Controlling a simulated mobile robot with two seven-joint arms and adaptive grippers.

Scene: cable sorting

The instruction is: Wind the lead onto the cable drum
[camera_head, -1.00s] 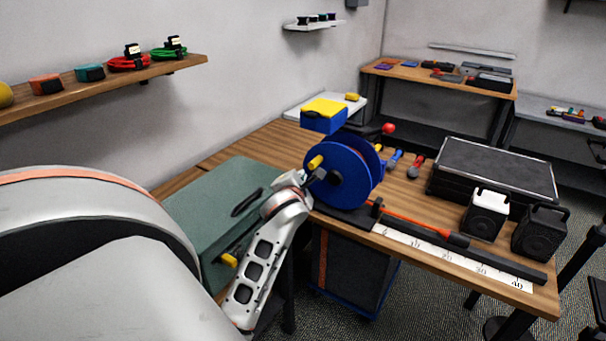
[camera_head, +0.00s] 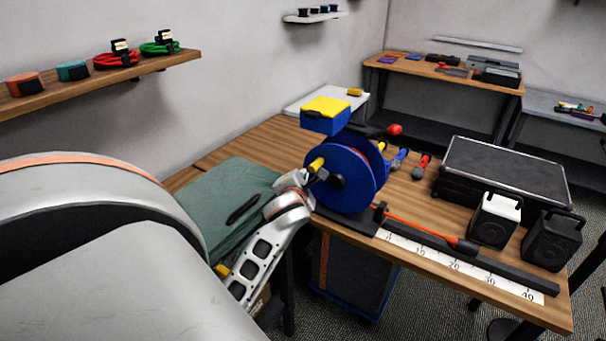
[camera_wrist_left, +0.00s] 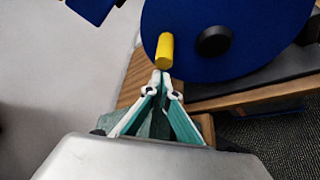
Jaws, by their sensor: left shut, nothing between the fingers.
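The blue cable drum (camera_head: 360,185) stands on the wooden bench with a yellow crank handle (camera_head: 316,165) on its near face. In the left wrist view the drum (camera_wrist_left: 230,50) fills the upper right, with the yellow handle (camera_wrist_left: 166,50) at its left edge. The orange lead (camera_head: 415,225) runs from the drum's base to a dark and orange end piece (camera_head: 465,245) beside the white numbered scale (camera_head: 470,268). My left gripper (camera_head: 308,178) is shut and empty, its fingertips (camera_wrist_left: 162,76) just below the handle; whether they touch it is unclear. My right gripper is out of view.
A blue and yellow box (camera_head: 325,115) is behind the drum. A black case (camera_head: 505,170) and two speakers (camera_head: 495,220) stand at the right. Screwdriver-like tools (camera_head: 420,167) lie behind the scale.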

